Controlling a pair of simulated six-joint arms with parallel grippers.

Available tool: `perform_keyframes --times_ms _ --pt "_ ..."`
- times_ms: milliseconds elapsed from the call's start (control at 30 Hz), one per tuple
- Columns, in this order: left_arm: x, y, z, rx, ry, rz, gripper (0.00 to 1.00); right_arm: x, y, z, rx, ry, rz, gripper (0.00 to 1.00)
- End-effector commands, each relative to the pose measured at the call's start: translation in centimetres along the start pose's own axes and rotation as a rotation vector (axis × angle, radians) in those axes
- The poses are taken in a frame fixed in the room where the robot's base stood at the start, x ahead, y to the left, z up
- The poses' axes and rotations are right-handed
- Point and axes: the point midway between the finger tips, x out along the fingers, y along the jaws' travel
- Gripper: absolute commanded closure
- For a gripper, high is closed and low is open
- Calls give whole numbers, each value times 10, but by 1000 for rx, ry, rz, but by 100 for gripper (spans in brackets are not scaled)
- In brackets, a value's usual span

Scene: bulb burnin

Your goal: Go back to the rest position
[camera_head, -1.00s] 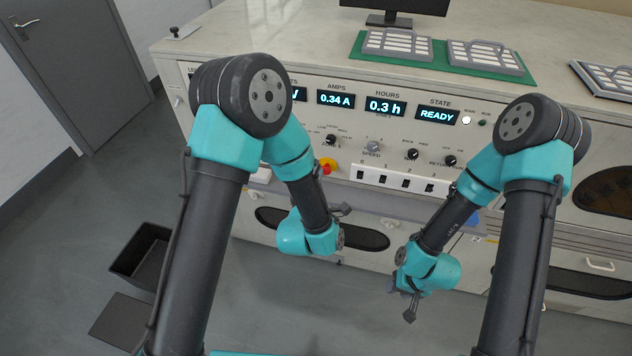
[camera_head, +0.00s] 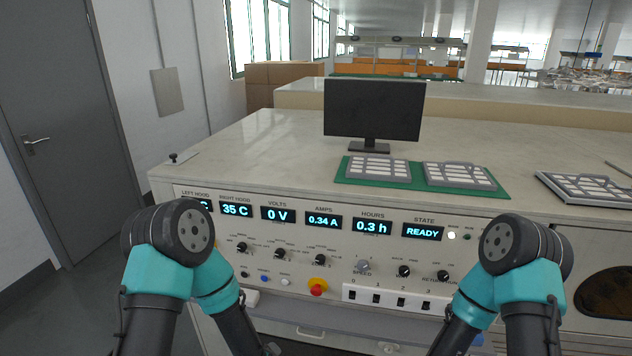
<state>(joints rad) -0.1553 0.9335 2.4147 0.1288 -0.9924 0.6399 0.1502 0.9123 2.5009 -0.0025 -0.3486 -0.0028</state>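Both my arms come up from the bottom edge of the head view, the left one at the lower left and the right one at the lower right. Their dark elbow joints and teal links stand in front of the burn-in console (camera_head: 330,285). Both grippers are below the picture's lower edge, so I cannot see their fingers or whether they hold anything. The console's displays (camera_head: 422,232) read 0 V, 0.34 A, 0.3 h and READY.
A black monitor (camera_head: 374,110) stands on the console top. Two grey trays (camera_head: 376,168) (camera_head: 458,176) sit on a green mat (camera_head: 420,185), with another tray (camera_head: 590,189) at the right. A red knob (camera_head: 318,287) and a row of switches (camera_head: 400,300) are on the front panel. A grey door (camera_head: 70,130) is at left.

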Motion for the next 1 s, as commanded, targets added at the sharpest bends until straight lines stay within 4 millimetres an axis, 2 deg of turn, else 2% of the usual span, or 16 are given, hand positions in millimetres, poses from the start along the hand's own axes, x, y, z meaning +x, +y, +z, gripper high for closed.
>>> perform_keyframes --times_ms 33,200,300,400,567,1000 --pt "-4 -24 2 47 -56 -59 39 0 0 0 0 0 0 57" --pt "-28 -94 21 229 -296 -206 39 0 0 0 0 0 0 57" --pt "-47 -128 34 320 -447 -253 39 0 0 0 0 0 0 57" --pt "-65 -152 44 386 -567 -272 39 0 0 0 0 0 0 57" --pt "-79 -167 52 437 -661 -273 39 0 0 0 0 0 0 57" --pt "-79 -167 53 440 -665 -272 39 0 0 0 0 0 0 57"
